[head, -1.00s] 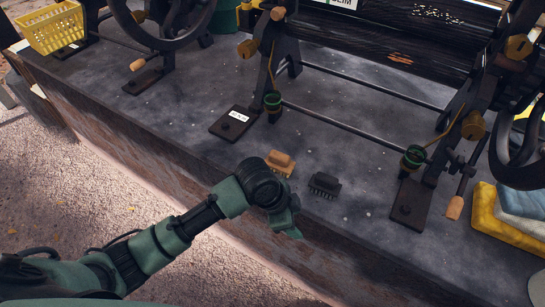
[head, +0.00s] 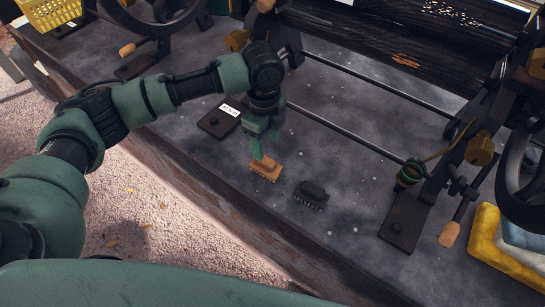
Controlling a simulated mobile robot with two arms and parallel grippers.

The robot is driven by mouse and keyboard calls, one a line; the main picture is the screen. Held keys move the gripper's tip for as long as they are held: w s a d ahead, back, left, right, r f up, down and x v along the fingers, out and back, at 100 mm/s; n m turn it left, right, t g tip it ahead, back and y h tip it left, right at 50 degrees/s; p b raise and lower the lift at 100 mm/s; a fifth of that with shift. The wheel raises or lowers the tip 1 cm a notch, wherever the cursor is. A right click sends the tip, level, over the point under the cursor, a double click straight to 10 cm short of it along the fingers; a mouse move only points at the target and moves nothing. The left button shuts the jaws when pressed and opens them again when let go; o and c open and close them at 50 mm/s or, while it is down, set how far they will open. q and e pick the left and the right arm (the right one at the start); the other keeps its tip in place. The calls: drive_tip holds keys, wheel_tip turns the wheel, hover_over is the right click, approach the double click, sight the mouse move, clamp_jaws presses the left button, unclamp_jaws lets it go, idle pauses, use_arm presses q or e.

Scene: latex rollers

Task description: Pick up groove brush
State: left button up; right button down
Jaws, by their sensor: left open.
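Two small brushes sit on the dark stone slab, bristles down: a tan wooden one (head: 265,169) and a black one (head: 311,194) to its right. Which of them is the groove brush I cannot tell from looks alone. My left gripper (head: 262,147) is open and points down just above and behind the tan brush, with its fingers close to the brush's top. Whether the fingers touch it is unclear. The black brush stands apart from the gripper. My right gripper does not show.
The roller machine's dark frame (head: 405,215) and thin rods (head: 350,138) stand behind and right of the brushes. Folded yellow and grey cloths (head: 505,245) lie at right. A yellow basket (head: 50,12) is far left. The slab's front is clear.

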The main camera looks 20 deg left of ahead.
sight(265, 158)
use_arm(q)
drive_tip(key=shift+w+a+f, duration=0.1)
drive_tip(key=shift+a, duration=0.1)
drive_tip(key=shift+f, duration=0.35)
drive_tip(key=f, duration=0.1)
drive_tip(key=f+p, duration=0.1)
drive_tip(key=f, duration=0.3)
drive_tip(key=shift+s+d+f+p, duration=0.1)
drive_tip(key=shift+s+f+p, duration=0.15)
drive_tip(key=shift+p, duration=0.1)
drive_tip(key=shift+f, duration=0.45)
drive_tip(key=c, duration=1.1)
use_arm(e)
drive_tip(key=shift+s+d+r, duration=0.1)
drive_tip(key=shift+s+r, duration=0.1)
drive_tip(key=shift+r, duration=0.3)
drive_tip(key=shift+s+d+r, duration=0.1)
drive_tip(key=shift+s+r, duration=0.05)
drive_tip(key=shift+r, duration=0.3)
use_arm(q)
drive_tip(key=shift+r, duration=0.2)
